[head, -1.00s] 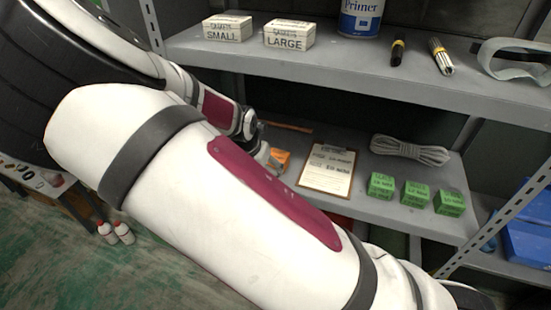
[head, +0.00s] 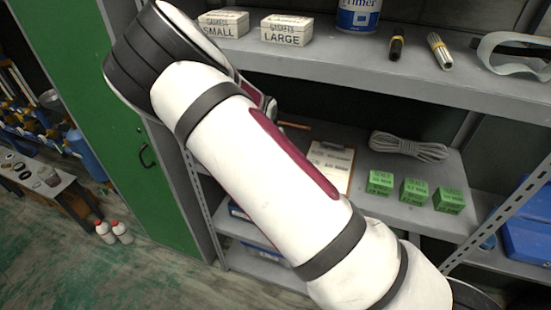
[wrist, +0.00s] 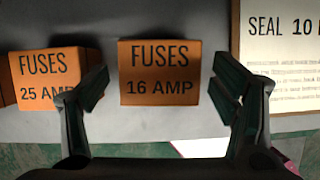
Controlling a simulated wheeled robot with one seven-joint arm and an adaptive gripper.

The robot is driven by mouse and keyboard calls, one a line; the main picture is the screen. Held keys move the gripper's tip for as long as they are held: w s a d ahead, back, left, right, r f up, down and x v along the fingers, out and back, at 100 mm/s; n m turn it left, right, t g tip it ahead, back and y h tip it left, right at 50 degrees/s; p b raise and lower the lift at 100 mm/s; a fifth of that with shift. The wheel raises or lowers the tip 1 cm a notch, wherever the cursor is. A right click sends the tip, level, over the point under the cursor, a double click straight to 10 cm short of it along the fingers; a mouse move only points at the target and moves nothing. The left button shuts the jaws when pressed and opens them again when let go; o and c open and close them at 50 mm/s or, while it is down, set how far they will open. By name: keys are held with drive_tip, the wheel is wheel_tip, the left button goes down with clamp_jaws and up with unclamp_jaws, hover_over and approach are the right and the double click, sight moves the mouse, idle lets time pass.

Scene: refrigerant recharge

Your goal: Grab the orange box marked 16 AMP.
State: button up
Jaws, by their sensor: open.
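The orange box marked FUSES 16 AMP (wrist: 159,72) stands on the grey shelf in the wrist view, its label facing me. My gripper (wrist: 165,95) is open, with one finger to the left of this box and one to the right. The box sits between or just beyond the fingertips; I cannot tell how deep. No finger visibly touches it. In the head view my own arm hides the box and my gripper.
A second orange box marked 25 AMP (wrist: 45,78) stands close to the left finger, partly behind it. A clipboard (head: 330,163) lies to the right. Several green boxes (head: 415,191) and a coiled rope (head: 408,147) share the shelf. The upper shelf (head: 350,68) overhangs it.

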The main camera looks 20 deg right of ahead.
drive_tip(key=shift+w+d+f, duration=0.1)
drive_tip(key=shift+f, duration=0.15)
drive_tip(key=c, duration=1.3)
drive_tip(key=shift+r, duration=0.1)
